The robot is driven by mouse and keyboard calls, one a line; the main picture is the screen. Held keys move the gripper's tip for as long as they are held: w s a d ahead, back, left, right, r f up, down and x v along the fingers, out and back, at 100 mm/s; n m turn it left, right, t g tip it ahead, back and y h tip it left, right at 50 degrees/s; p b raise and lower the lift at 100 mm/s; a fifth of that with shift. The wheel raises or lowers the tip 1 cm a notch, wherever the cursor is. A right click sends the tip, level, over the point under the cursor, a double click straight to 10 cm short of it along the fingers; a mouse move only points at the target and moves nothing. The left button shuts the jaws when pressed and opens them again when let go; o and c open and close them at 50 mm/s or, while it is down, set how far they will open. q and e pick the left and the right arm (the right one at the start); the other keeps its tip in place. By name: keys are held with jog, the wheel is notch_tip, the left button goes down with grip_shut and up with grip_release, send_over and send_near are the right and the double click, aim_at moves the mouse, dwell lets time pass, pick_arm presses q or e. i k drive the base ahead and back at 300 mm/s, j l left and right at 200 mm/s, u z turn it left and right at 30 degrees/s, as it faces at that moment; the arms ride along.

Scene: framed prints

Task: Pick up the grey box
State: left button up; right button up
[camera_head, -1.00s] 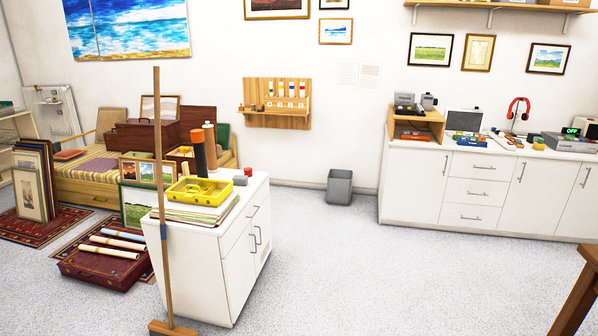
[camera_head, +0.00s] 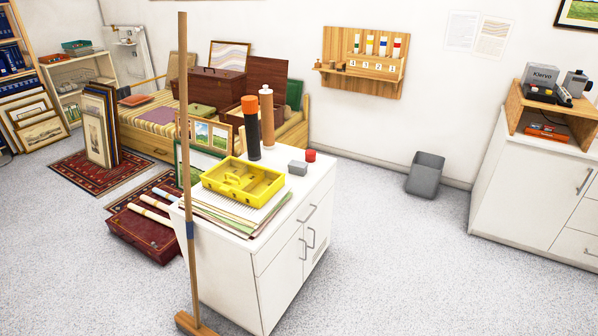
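A small grey box (camera_head: 298,168) sits on the white cabinet top (camera_head: 310,186), near its back right. It is just left of and in front of a small red round item (camera_head: 310,155) and right of the yellow case (camera_head: 243,182). Neither of my grippers shows in the head view.
An upright wooden pole on a foot (camera_head: 187,200) stands at the cabinet's front left. Papers (camera_head: 235,215) lie under the yellow case. Tall black-and-orange (camera_head: 252,130) and brown (camera_head: 267,115) cylinders stand behind it. A grey bin (camera_head: 425,175) is on the floor.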

aim_at(299, 168)
jog(key=i+l+u, duration=0.1)
jog(key=u, duration=0.6)
jog(key=i+l+u, duration=0.3)
jog(key=l+u, duration=0.3)
jog(key=i+l+u, duration=0.1)
jog(key=l+u, duration=0.2)
jog(key=l, duration=0.2)
